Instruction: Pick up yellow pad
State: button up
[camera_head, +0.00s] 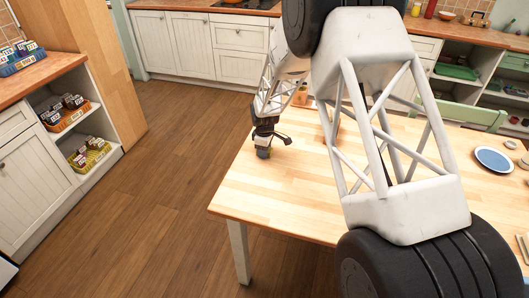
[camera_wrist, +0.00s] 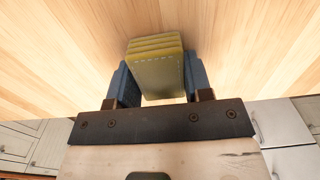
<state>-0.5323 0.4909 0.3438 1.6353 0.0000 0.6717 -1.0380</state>
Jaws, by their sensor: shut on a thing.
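The yellow pad (camera_wrist: 157,72) shows in the wrist view as a stack of several yellow layers with pale stitching along its edge. My gripper (camera_wrist: 157,84) is shut on it, with one blue finger pressed against each side. In the head view my gripper (camera_head: 265,152) is small and dark, over the left part of the wooden table. The pad is too small there to tell its colour clearly. I cannot tell whether the pad touches the table.
The wooden table (camera_head: 285,195) is bare around my gripper. A blue plate (camera_head: 494,160) lies on its right side. A green chair (camera_head: 458,115) stands behind the table. Shelves with baskets (camera_head: 90,156) stand at the left, with clear floor (camera_head: 170,190) between.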

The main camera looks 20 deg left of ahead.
jog(key=shift+r, duration=0.15)
jog(key=shift+r, duration=0.85)
jog(key=shift+s+d+r, duration=0.1)
jog(key=shift+s+r, duration=0.15)
jog(key=shift+r, duration=0.6)
jog(key=s+d, duration=0.2)
jog(key=s, duration=0.2)
jog(key=s+d+r, duration=0.1)
jog(key=s+d, duration=0.2)
jog(key=s, duration=0.2)
jog(key=s+d, duration=0.2)
jog(key=s, duration=0.2)
jog(key=shift+s+d+r, duration=0.15)
jog(key=shift+s+d, duration=0.05)
jog(key=shift+d, duration=0.2)
jog(key=o, duration=0.4)
jog(key=shift+c, duration=1.4)
jog(key=w+r, duration=0.3)
jog(key=w, duration=1.6)
jog(key=shift+w, duration=0.3)
jog(key=shift+a, duration=0.1)
